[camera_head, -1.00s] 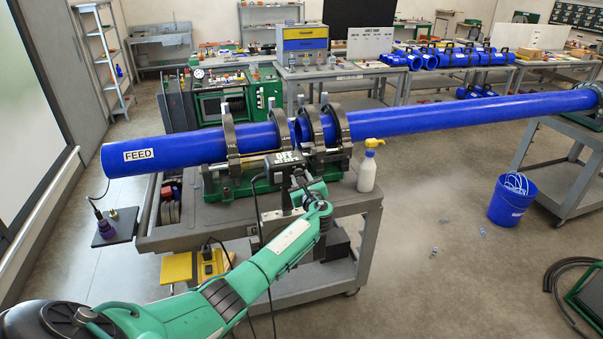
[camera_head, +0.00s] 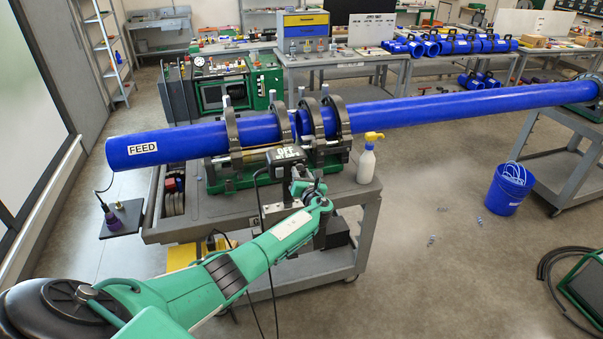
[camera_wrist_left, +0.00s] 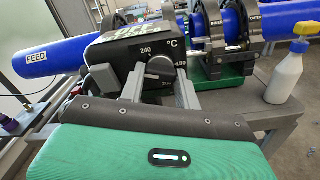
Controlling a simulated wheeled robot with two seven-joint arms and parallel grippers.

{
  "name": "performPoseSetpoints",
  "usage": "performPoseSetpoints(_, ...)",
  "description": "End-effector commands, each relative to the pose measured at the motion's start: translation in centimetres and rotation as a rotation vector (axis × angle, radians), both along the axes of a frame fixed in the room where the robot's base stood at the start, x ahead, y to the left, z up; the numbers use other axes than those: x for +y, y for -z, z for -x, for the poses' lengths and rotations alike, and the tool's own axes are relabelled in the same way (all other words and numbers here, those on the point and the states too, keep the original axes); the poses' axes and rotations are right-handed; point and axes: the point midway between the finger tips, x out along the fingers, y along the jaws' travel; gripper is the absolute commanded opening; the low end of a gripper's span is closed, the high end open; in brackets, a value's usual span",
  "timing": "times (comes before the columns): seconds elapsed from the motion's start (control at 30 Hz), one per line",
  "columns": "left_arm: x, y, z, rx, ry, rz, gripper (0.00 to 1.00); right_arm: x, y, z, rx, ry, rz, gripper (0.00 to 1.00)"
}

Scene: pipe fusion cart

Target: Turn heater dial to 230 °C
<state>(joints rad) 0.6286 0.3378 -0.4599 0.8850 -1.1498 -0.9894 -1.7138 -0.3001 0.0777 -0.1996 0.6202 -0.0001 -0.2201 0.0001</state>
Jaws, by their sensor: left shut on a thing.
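The heater's dark control box (camera_head: 287,153) stands at the front edge of the cart and carries a label reading OFF in the head view. In the left wrist view its face (camera_wrist_left: 112,50) shows 240, °C and 180 markings around a round grey dial (camera_wrist_left: 160,68). My left gripper (camera_wrist_left: 160,88) is shut on the dial, with one finger on each side. The fingers hide part of the dial, and I cannot read its exact setting. In the head view my left gripper (camera_head: 300,180) is at the box's lower right. My right gripper is not in view.
A blue pipe marked FEED (camera_head: 190,142) and a long blue pipe (camera_head: 450,106) lie in black clamps above the cart (camera_head: 200,222). A blue bucket (camera_head: 508,190) is on the floor.

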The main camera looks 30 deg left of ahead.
Motion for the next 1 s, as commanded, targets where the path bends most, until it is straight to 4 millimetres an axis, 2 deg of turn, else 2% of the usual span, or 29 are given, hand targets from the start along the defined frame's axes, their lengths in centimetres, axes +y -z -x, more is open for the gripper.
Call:
performPoseSetpoints(0.37, 0.00, 0.19, 0.06, 0.006, -0.001, -0.002, 0.10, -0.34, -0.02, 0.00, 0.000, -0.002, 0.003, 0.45)
performPoseSetpoints(0.4, 0.01, 0.19, 0.07, 0.006, -0.001, -0.002, 0.35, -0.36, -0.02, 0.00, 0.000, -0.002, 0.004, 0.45)
performPoseSetpoints(0.5, 0.00, 0.17, 0.07, 0.005, -0.001, -0.002, 0.54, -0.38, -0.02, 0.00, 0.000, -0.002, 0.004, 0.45)
performPoseSetpoints(0.83, -0.09, 0.10, 0.10, 0.004, 0.000, -0.002, 0.55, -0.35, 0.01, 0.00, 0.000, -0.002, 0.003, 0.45)
performPoseSetpoints(1.0, -0.94, 0.21, 0.78, 0.003, 0.001, -0.002, 0.55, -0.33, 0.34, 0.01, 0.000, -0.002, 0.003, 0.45)
